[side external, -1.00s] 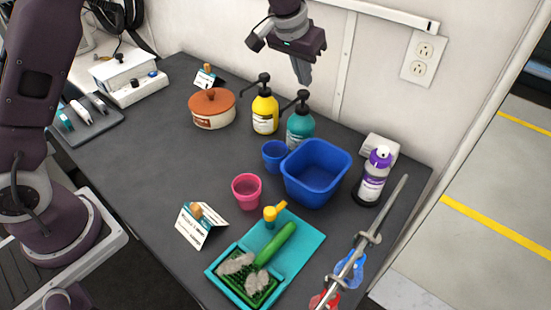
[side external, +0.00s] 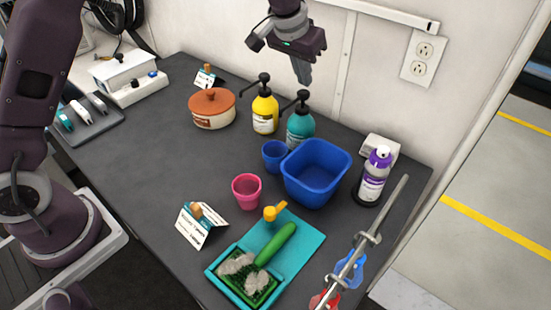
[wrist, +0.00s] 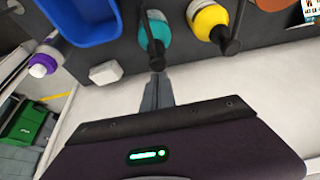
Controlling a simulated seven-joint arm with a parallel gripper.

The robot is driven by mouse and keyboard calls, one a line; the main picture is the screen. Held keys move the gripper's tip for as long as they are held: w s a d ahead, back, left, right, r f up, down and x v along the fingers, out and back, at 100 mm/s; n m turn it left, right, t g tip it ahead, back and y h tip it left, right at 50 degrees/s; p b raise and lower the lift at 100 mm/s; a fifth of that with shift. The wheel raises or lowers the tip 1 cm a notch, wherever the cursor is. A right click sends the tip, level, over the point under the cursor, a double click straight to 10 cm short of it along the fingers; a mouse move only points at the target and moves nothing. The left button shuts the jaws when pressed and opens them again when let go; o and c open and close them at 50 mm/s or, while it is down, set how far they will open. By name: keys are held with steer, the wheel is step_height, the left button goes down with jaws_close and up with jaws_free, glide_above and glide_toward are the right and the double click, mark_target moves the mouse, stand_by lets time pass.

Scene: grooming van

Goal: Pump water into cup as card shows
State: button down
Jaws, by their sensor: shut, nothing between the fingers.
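My gripper (side external: 304,76) is shut and empty, pointing down above the teal pump bottle (side external: 300,128). In the wrist view my fingertips (wrist: 157,72) appear beside the black pump head of the teal bottle (wrist: 155,30); I cannot tell if they touch. A yellow pump bottle (side external: 265,114) stands upright to its left, and also shows in the wrist view (wrist: 208,18). A blue cup (side external: 275,155) stands in front of the teal bottle. A pink cup (side external: 247,191) stands nearer the front. A folded card (side external: 202,226) stands at front left; its text is too small to read.
A blue tub (side external: 316,172) stands right of the blue cup. A lidded pot (side external: 212,110) and a second card (side external: 206,78) are at the back left. A teal tray with a green brush (side external: 275,245) lies in front. The left middle counter is clear.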

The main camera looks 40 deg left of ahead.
steer(key=shift+f, duration=1.4)
steer(key=shift+r, duration=1.35)
steer(key=shift+f, duration=0.1)
steer(key=shift+f, duration=1.25)
steer(key=shift+r, duration=1.35)
